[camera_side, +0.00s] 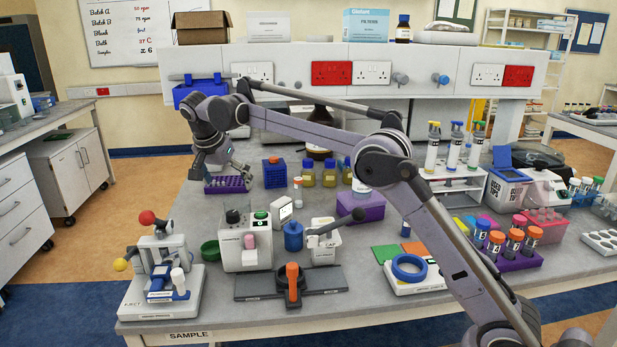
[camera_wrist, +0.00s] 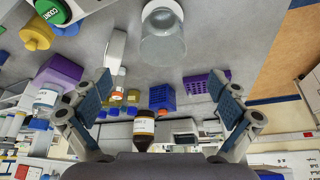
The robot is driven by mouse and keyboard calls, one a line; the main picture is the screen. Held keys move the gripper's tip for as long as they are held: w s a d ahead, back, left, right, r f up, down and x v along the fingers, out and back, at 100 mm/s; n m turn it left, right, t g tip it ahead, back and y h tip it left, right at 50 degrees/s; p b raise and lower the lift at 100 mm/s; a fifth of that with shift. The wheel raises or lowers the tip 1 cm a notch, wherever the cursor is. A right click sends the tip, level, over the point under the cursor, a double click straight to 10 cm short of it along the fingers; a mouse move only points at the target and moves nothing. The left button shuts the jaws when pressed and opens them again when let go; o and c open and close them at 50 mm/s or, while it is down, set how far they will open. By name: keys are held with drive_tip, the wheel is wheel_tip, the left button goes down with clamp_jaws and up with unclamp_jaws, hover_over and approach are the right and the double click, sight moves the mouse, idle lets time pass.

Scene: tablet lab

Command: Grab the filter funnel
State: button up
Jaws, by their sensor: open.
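My gripper (camera_side: 216,170) is at the left of the bench in the side view, pointing down close above a purple rack. In the wrist view my gripper (camera_wrist: 160,84) has its two fingers wide apart, with nothing held between them. A clear glass-like vessel with a white rim (camera_wrist: 163,38) shows at the top middle of the wrist view, beyond the fingertips and apart from them. It may be the filter funnel, but I cannot tell for sure. I cannot make it out in the side view, where my gripper may hide it.
The purple rack (camera_side: 228,187) and a blue rack (camera_side: 274,174) stand near my gripper. A brown bottle (camera_wrist: 143,132) shows low in the wrist view. The counter with a green button (camera_side: 246,250) stands nearer the front.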

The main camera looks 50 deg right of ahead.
sight(237, 205)
drive_tip(key=x, duration=1)
drive_tip(key=shift+w+f, duration=0.15)
drive_tip(key=shift+w, duration=0.1)
drive_tip(key=c, duration=1.3)
